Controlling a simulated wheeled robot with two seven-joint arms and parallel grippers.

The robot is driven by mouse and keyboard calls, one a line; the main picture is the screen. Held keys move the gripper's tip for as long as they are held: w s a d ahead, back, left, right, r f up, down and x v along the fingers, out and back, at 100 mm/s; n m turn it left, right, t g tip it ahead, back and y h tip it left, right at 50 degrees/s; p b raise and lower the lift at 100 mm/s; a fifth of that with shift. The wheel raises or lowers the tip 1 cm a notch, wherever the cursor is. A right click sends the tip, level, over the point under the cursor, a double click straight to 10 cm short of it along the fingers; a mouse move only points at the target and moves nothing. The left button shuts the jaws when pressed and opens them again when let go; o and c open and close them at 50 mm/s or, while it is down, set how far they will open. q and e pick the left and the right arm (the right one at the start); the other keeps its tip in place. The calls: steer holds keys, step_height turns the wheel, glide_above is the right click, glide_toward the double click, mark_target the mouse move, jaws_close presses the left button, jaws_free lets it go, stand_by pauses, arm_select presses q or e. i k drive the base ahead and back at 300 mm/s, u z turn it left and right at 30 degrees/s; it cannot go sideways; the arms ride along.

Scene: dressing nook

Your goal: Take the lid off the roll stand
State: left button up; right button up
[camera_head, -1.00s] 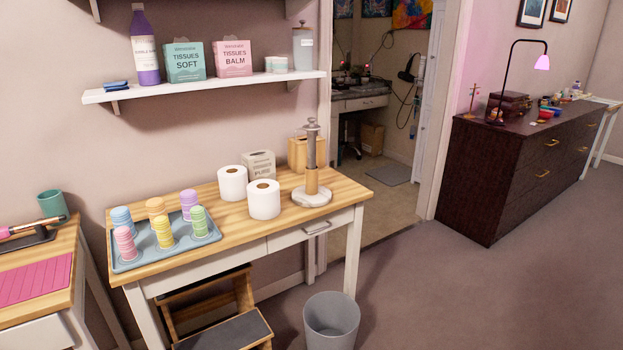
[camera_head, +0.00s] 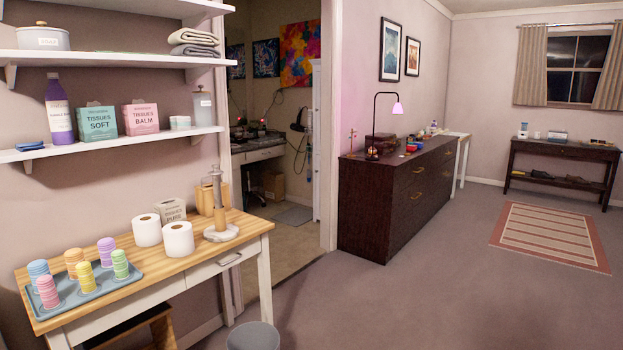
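The roll stand (camera_head: 220,231) stands upright near the right end of the light wooden table (camera_head: 130,239). Neither of my grippers shows in the head view.
A blue-grey tray (camera_head: 101,292) with several coloured stacks, a tissue box (camera_head: 171,211) and a wooden box (camera_head: 206,199) share the table. A bin (camera_head: 252,337) stands on the floor before it. A dark dresser (camera_head: 384,205) stands right of the doorway. The floor between is clear.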

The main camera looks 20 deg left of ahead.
mark_target(215, 173)
steer(key=u, duration=1.05)
steer(key=k, duration=0.15)
steer(key=z, duration=1.2)
steer(key=i, duration=2.1)
steer(key=u, duration=2.1)
steer(key=i, duration=0.85)
steer(key=u, duration=0.85)
